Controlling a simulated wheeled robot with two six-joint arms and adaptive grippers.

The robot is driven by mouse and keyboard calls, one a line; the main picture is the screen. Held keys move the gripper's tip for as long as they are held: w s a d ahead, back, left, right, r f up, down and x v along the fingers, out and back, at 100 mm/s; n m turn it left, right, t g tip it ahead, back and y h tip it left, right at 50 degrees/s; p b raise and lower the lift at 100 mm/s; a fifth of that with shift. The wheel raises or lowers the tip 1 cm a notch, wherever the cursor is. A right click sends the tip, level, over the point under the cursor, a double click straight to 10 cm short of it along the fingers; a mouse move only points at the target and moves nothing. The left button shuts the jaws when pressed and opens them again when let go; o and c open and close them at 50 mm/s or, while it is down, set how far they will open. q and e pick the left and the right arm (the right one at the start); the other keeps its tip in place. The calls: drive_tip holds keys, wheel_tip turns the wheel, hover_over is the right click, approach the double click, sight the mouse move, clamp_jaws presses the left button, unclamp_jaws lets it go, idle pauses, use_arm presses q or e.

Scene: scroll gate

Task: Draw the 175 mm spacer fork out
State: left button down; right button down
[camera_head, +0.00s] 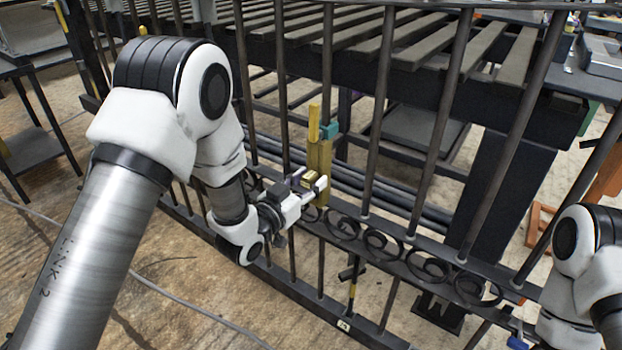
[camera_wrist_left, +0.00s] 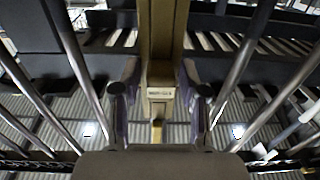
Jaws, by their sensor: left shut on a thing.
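An olive-yellow upright piece (camera_head: 319,158), which I take for the spacer fork, stands at the dark scroll gate, between its bars. My left gripper (camera_head: 314,190) is shut on this piece near its lower part, just above the scroll row. In the left wrist view the piece (camera_wrist_left: 164,40) runs down the middle, with a small pale label whose text I cannot read. The left fingers (camera_wrist_left: 160,100), with purplish sides, sit on either side of it. The lower end of the piece is partly hidden by the gripper. The right arm's gripper is not clearly visible.
The gate's vertical bars (camera_head: 378,110) stand close on both sides, with a row of iron scrolls (camera_head: 375,241) below. A slatted rack (camera_head: 400,45) and long dark pipes (camera_head: 400,205) lie behind. A teal block (camera_head: 329,131) sits beside the piece's top. A cable crosses the floor.

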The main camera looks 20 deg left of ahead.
use_arm(q)
drive_tip(key=shift+s+a, duration=0.2)
drive_tip(key=shift+s, duration=0.4)
drive_tip(key=shift+v, duration=0.9)
drive_tip(key=v, duration=1)
drive_tip(key=shift+b, duration=0.3)
drive_tip(key=shift+r, duration=0.1)
